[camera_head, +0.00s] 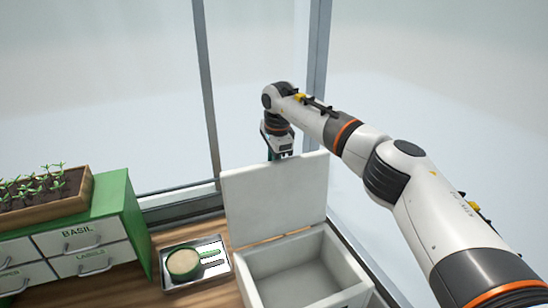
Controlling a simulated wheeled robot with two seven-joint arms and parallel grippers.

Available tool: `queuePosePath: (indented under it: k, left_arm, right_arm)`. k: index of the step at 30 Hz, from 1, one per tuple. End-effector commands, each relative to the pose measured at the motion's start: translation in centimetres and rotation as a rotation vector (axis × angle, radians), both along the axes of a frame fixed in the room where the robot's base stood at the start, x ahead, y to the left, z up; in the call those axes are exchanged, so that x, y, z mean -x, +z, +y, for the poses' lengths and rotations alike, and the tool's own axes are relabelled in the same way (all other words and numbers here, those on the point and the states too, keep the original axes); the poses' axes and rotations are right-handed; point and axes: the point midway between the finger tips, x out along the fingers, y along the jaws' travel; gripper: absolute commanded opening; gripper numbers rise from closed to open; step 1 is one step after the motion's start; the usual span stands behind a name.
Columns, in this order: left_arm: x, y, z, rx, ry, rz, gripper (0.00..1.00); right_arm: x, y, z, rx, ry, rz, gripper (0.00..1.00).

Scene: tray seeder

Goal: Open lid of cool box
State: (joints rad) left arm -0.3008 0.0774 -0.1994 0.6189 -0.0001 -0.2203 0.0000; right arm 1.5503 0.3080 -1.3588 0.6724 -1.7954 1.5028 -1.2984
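The cool box (346,266) is a white open-topped box at the lower middle, with a grey interior that looks empty. Its white lid (275,197) stands raised, nearly upright, along the back edge of the box. My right gripper (280,155) is at the top edge of the lid, reaching over from the right. Its fingertips are partly hidden behind the lid, so I cannot tell whether they touch it or how far apart they are. My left gripper is not in view.
A metal tray (168,281) holding a round green-rimmed container (184,263) lies left of the box. A green cabinet (122,205) with labelled drawers and a seedling planter (45,203) stands at the left. Window frames rise behind.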

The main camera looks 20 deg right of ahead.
Motion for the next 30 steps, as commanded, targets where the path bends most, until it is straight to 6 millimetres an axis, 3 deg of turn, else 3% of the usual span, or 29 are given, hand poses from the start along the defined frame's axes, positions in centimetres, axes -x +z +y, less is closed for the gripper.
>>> queuePosePath:
  k: [2, 14, 22, 30]
  left_arm:
    - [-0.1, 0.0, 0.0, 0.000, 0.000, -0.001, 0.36]
    - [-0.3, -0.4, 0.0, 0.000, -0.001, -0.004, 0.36]
    - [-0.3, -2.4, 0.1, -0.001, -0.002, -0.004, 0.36]
    - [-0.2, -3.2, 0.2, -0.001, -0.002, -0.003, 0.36]
  right_arm:
    - [0.0, -0.1, 0.0, 0.000, 0.000, 0.000, 0.32]
    - [0.0, 1.0, -0.1, 0.000, -0.003, -0.009, 0.32]
    - [0.9, 6.0, -0.1, 0.000, -0.003, -0.011, 0.32]
    - [1.8, 10.7, -0.1, 0.000, -0.002, -0.005, 0.32]
